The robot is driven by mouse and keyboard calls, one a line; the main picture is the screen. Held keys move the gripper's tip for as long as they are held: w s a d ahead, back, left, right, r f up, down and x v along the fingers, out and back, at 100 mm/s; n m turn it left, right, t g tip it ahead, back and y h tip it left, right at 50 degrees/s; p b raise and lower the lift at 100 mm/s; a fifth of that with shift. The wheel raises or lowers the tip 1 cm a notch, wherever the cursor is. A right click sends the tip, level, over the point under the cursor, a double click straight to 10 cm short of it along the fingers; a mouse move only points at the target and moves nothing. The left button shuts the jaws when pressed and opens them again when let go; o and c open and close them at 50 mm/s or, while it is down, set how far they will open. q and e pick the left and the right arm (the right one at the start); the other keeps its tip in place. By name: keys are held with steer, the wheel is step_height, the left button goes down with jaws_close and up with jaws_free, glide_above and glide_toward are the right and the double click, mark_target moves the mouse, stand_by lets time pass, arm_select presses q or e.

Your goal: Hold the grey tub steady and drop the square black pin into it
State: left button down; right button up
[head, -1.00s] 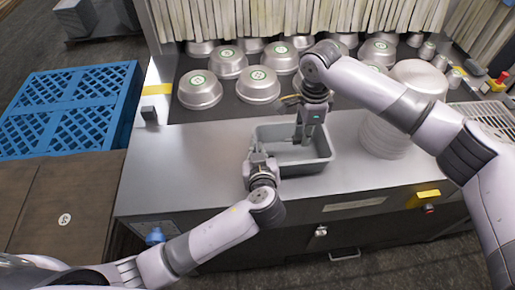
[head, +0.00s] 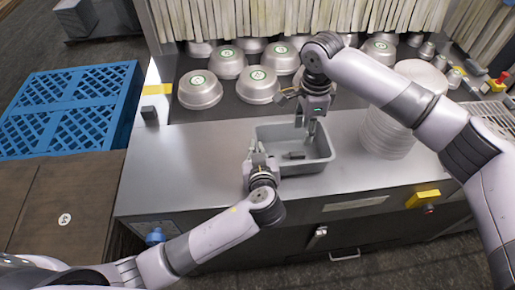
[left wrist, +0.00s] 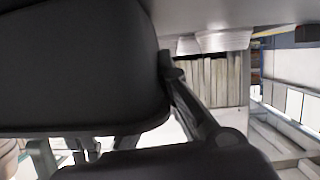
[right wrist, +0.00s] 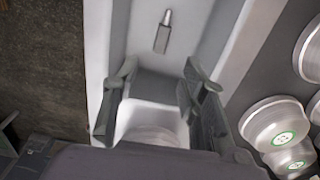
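The grey tub (head: 325,158) stands on the metal counter. The square black pin (head: 293,155) lies on the tub's floor; in the right wrist view the pin (right wrist: 161,38) looks dark grey with a paler narrow tip. My right gripper (head: 311,129) is above the tub, apart from the pin; its fingers (right wrist: 160,92) are spread with nothing between them. My left gripper (head: 257,157) is at the tub's left wall, with fingers on either side of the rim. In the left wrist view a large dark surface close to the camera hides most of this grip.
Several silver pans with green labels (head: 200,88) sit behind the counter's front strip. A stack of pale round plates (head: 385,135) stands right of the tub. The counter left of the tub (head: 190,165) is clear. A blue pallet (head: 70,105) lies at far left.

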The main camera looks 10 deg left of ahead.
step_height(320, 180, up, 10)
stand_by(0.3)
arm_select(q)
steer(key=c, duration=2.3)
jaws_free()
arm_select(e)
steer(key=shift+f, duration=0.1)
arm_select(q)
steer(key=o, duration=0.6)
steer(key=v, duration=1.2)
arm_select(e)
steer(key=shift+f, duration=0.1)
